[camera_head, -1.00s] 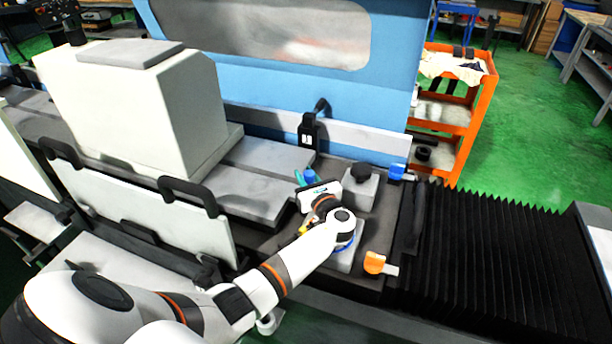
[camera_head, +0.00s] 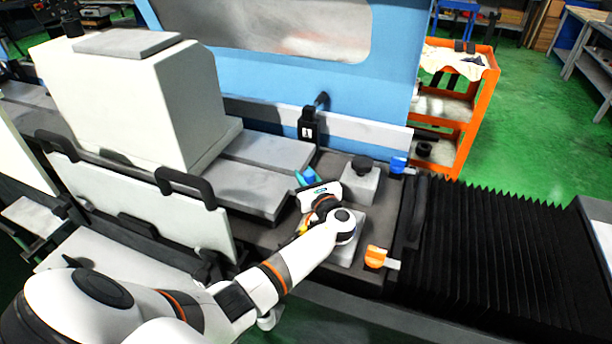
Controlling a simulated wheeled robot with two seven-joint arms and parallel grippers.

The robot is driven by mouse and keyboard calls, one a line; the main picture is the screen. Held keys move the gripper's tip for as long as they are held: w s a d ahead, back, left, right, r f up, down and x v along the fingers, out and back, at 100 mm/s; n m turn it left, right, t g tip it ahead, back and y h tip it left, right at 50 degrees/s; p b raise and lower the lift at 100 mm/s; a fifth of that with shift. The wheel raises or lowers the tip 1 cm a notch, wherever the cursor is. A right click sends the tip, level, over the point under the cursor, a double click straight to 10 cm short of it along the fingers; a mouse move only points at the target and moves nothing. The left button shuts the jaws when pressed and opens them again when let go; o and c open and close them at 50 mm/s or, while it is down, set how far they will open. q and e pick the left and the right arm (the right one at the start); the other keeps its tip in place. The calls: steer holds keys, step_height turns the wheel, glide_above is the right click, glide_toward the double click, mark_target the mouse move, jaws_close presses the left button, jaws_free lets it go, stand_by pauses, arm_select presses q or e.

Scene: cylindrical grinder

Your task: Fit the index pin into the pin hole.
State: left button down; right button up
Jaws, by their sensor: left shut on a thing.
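My left arm comes in from the lower left. My left gripper (camera_head: 320,196) is low over the dark machine bed, between the grey table slab and the grey blocks. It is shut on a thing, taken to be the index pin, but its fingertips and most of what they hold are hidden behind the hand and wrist. A small yellow bit shows at the wrist's left side, and a blue piece (camera_head: 305,177) shows just beyond the hand. I cannot make out the pin hole. My right gripper is not in view.
A grey block with a black knob (camera_head: 361,180) stands behind the hand; another grey block (camera_head: 350,250) is partly under my wrist. Blue (camera_head: 399,165) and orange (camera_head: 376,257) tabbed pieces sit to the right. Black bellows (camera_head: 500,245) lie further right, a white housing (camera_head: 140,105) to the left.

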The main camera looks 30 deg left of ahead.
arm_select(q)
steer(key=shift+f, duration=0.15)
steer(key=c, duration=1.1)
jaws_free()
steer(key=shift+s+f, duration=0.1)
steer(key=shift+o, duration=0.2)
steer(key=shift+s+d+f, duration=0.1)
steer(key=shift+d, duration=0.15)
steer(key=b+v, duration=0.2)
steer(key=v, duration=0.8)
steer(key=shift+s+d, duration=0.2)
steer(key=shift+s, duration=0.05)
steer(key=shift+s+d, duration=0.25)
steer(key=shift+d, duration=0.2)
